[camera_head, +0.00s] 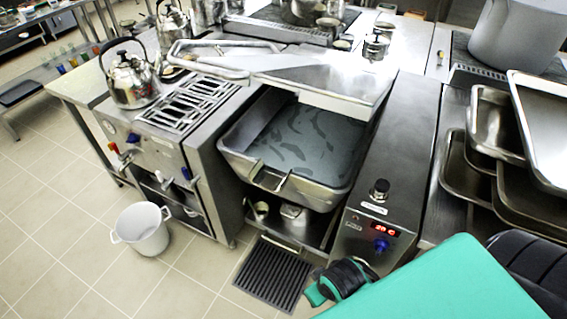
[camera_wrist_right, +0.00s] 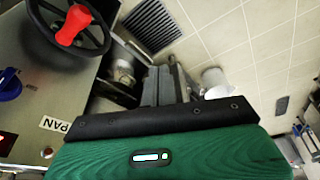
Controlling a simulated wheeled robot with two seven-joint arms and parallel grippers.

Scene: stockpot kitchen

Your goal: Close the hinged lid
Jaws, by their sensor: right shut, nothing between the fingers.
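The hinged lid (camera_head: 325,82) is a broad metal cover standing raised at the back of the wide rectangular tilting pan (camera_head: 232,140). The pan is open at the front, and its grey, patchy inside shows. My right gripper (camera_wrist_right: 180,85) is shut and empty in the right wrist view, low in front of the appliance and well apart from the lid. In the head view my green right arm fills the bottom right. My left gripper is not in view.
A black handwheel with a red knob (camera_wrist_right: 72,25) is close to my right gripper. The console carries a blue knob (camera_head: 381,245). A floor grate (camera_head: 272,275) and a white pot (camera_head: 142,230) are below. A kettle (camera_head: 133,80) stands left; metal trays (camera_head: 495,125) are stacked right.

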